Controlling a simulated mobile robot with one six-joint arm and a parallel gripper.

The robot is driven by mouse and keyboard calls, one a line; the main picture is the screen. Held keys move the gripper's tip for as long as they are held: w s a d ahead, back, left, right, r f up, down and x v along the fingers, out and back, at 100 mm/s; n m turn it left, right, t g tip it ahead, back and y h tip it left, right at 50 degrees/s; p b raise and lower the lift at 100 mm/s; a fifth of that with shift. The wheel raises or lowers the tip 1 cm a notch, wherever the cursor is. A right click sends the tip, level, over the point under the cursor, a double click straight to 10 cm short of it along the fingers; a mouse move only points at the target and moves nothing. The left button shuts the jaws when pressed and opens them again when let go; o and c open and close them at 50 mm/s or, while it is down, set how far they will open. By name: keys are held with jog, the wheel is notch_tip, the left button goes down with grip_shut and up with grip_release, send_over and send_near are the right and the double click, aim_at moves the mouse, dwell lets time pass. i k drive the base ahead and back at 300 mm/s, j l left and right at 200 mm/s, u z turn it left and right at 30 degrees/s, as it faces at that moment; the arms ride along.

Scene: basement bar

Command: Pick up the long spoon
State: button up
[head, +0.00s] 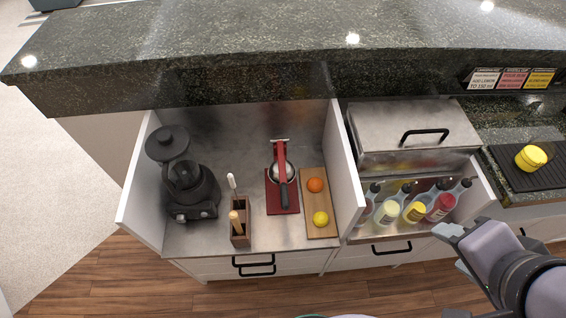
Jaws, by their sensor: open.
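A dark wooden holder (240,236) stands on the counter of the open bay. Two slim upright things stick out of it: one with a pale, whitish top (231,181) and one with a yellowish wooden top (235,222). The pale one may be the long spoon, but at this size I cannot tell. The lower parts of both are hidden in the holder. My gripper (455,268) is at the lower right, in front of the bottle rack and well to the right of the holder. It is open and nothing shows between its fingers.
A black blender (189,190) stands left of the holder. A red citrus press (283,188) and a board (319,234) with an orange and a lemon are to the right. White side panels (345,175) and the raised dark stone counter (260,50) enclose the bay. Bottles (414,211) fill a metal rack.

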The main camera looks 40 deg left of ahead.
aim_at(232, 183)
jog(key=u, duration=2.1)
jog(key=z, duration=2.5)
jog(key=u, duration=2.5)
jog(key=i+j+z, duration=0.2)
jog(key=j+z, duration=0.25)
jog(key=i+j+z, duration=0.15)
jog(key=j+z, duration=0.15)
jog(key=z, duration=0.2)
jog(key=j+z, duration=0.95)
jog(key=i+j, duration=0.05)
